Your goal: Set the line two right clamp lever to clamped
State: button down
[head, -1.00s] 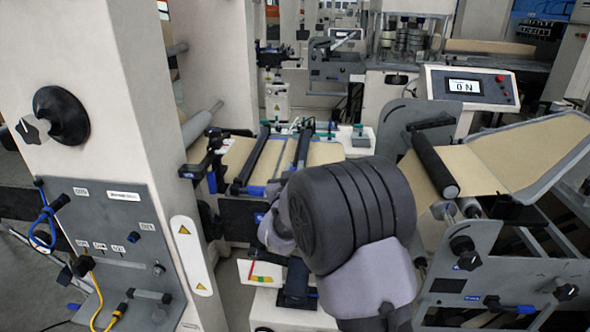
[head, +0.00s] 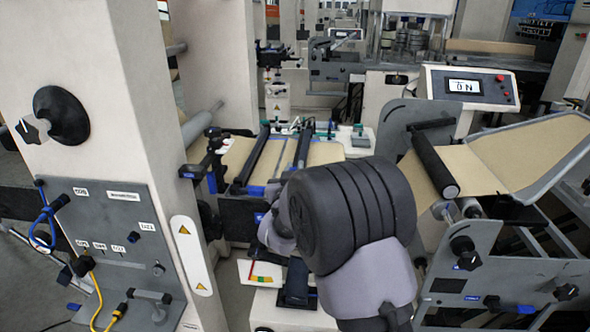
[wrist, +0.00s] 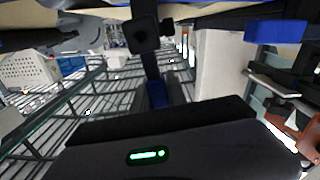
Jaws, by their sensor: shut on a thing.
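In the wrist view a dark clamp lever (wrist: 150,66) with a blue end (wrist: 157,95) hangs down from a square black pivot block (wrist: 142,35). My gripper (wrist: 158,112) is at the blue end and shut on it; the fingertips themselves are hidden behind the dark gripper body. In the head view my arm's wrist covers this lever and the right side of the splice table (head: 232,160), so I cannot read the lever's setting there. Black bars (head: 258,152) lie across the table's brown web.
A tall pale column (head: 130,100) with a grey connector panel (head: 125,225) stands at left. At right is a frame with a black roller (head: 436,165) and brown web. A console (head: 468,87) reads "ON". In the wrist view a blue block (wrist: 276,31) sits at upper right.

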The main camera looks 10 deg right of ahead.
dwell(0.5)
jog(key=n, duration=0.1)
jog(key=a+n, duration=0.1)
jog(key=n, duration=0.1)
jog(key=a+f+n, duration=0.1)
jog(key=shift+w+a, duration=0.15)
jog(key=shift+w, duration=0.2)
jog(key=n, duration=0.1)
jog(key=a+f+n, duration=0.1)
jog(key=n, duration=0.3)
jog(key=shift+w+a+f, duration=0.3)
jog(key=shift+a+f, duration=0.05)
jog(key=shift+a, duration=0.05)
jog(key=f+n, duration=0.1)
jog(key=n+p, duration=0.1)
jog(key=n, duration=0.1)
jog(key=shift+w+a+f, duration=0.15)
jog(key=shift+a+f, duration=0.25)
jog(key=shift+a+f+n, duration=0.1)
jog(key=shift+f+n, duration=0.45)
jog(key=shift+n, duration=0.45)
jog(key=shift+a+f+n, duration=0.1)
jog(key=shift+f+n, duration=0.4)
jog(key=shift+n, duration=0.5)
jog(key=c, duration=1.3)
grip_release()
